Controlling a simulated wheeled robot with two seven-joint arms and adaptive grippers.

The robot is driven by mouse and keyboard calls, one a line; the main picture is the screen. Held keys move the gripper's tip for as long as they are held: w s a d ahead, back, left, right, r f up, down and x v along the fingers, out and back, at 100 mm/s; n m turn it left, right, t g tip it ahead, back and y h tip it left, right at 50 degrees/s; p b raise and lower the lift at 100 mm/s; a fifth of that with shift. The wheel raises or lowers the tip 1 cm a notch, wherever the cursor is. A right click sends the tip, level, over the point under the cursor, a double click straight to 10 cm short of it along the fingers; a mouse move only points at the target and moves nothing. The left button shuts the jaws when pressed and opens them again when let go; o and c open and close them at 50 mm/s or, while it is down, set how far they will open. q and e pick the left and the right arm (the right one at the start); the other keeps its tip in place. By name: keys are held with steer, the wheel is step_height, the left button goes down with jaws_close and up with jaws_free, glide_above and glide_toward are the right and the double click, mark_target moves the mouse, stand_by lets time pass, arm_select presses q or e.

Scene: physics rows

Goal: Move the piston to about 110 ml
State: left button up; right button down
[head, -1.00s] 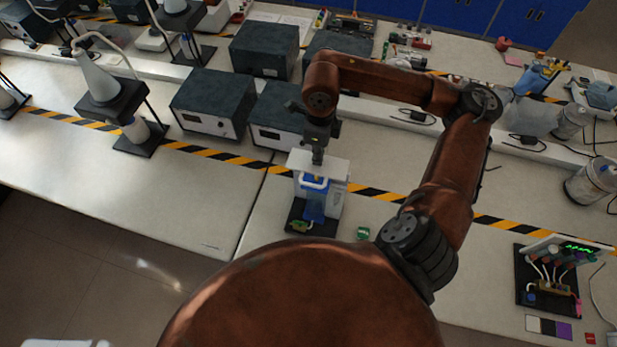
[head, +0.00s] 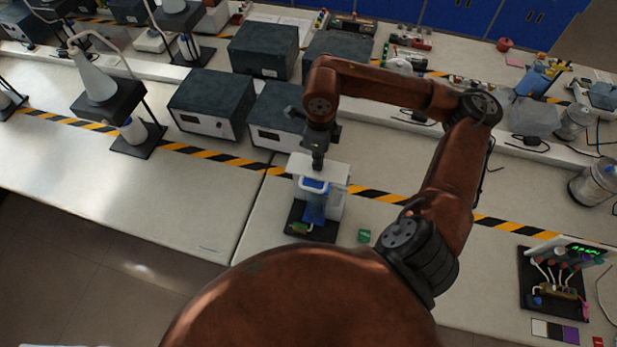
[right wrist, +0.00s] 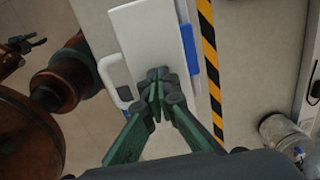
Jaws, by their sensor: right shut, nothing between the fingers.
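The piston apparatus stands on a black base (head: 297,232) on the bench in the head view. It has a white top plate (head: 335,168), a blue-tinted vessel (head: 316,207) and a white loop handle at the front. The plate (right wrist: 146,40) and handle (right wrist: 110,78) also show in the right wrist view. My right gripper (head: 318,166) is shut and empty, pointing down at the plate; its fingertips (right wrist: 155,95) overlap the plate. I cannot tell whether they touch. The volume scale cannot be read. A dark gripper, apparently my left (right wrist: 24,46), shows small at the wrist view's left edge.
Dark instrument boxes (head: 211,101) stand behind and left of the apparatus. A small green block (head: 364,236) lies to its right. A wired device on a black board (head: 543,300) sits farther right. The bench left of the apparatus is clear (head: 190,205).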

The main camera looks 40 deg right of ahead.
steer(key=shift+f+b, duration=1.1)
steer(key=shift+f, duration=0.2)
steer(key=shift+r, duration=0.15)
steer(key=shift+r+p, duration=1.7)
steer(key=shift+r, duration=1.8)
steer(key=shift+s+f, duration=0.1)
